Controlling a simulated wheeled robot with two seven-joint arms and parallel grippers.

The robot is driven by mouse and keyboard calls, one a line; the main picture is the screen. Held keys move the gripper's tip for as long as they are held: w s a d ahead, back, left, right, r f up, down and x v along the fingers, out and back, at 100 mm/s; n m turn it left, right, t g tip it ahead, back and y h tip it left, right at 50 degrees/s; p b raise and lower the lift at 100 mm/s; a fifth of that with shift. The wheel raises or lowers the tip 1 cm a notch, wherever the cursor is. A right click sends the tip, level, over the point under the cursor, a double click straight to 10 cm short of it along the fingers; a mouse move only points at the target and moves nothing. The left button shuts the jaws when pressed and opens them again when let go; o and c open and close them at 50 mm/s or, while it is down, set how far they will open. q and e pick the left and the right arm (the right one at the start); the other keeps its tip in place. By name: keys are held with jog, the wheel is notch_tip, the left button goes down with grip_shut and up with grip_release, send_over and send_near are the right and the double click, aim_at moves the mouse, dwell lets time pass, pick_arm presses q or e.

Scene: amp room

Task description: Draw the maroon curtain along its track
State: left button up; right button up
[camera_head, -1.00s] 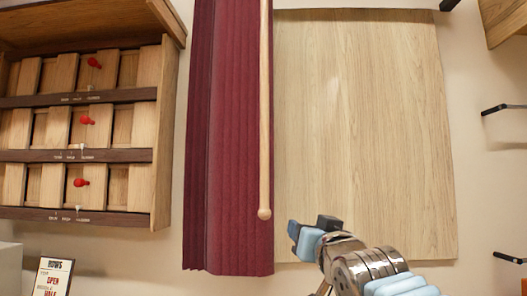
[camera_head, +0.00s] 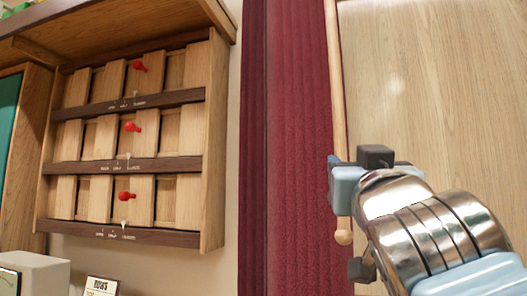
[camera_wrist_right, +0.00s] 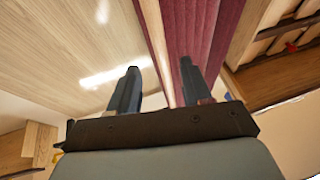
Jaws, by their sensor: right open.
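The maroon curtain (camera_head: 298,130) hangs in vertical pleats, bunched at the left side of a pale wood panel. Its track is out of view. A thin wooden wand (camera_head: 335,75) with a ball end (camera_head: 343,237) hangs along the curtain's right edge. My right gripper (camera_head: 350,190) is at the wand's lower part, just above the ball, and hides a piece of it. In the right wrist view the gripper (camera_wrist_right: 158,80) is open. The wand (camera_wrist_right: 155,35) runs down between the directions of its two fingers; I cannot tell whether either touches it. My left gripper is not in view.
The pale wood panel (camera_head: 430,90) fills the wall to the right. A wooden rack (camera_head: 213,150) with sliding slats and red knobs (camera_head: 133,127) stands left of the curtain. A small sign (camera_head: 101,287) and a pale box (camera_head: 35,272) are at lower left.

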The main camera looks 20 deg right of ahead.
aim_at(342, 153)
jog(key=p+x, duration=0.3)
jog(key=x, duration=0.7)
jog(key=shift+w+d+r+p, duration=0.2)
jog(key=shift+w+r+p, duration=0.1)
jog(key=shift+p, duration=0.1)
jog(key=shift+w+d, duration=0.2)
jog(key=shift+w, duration=0.4)
grip_shut()
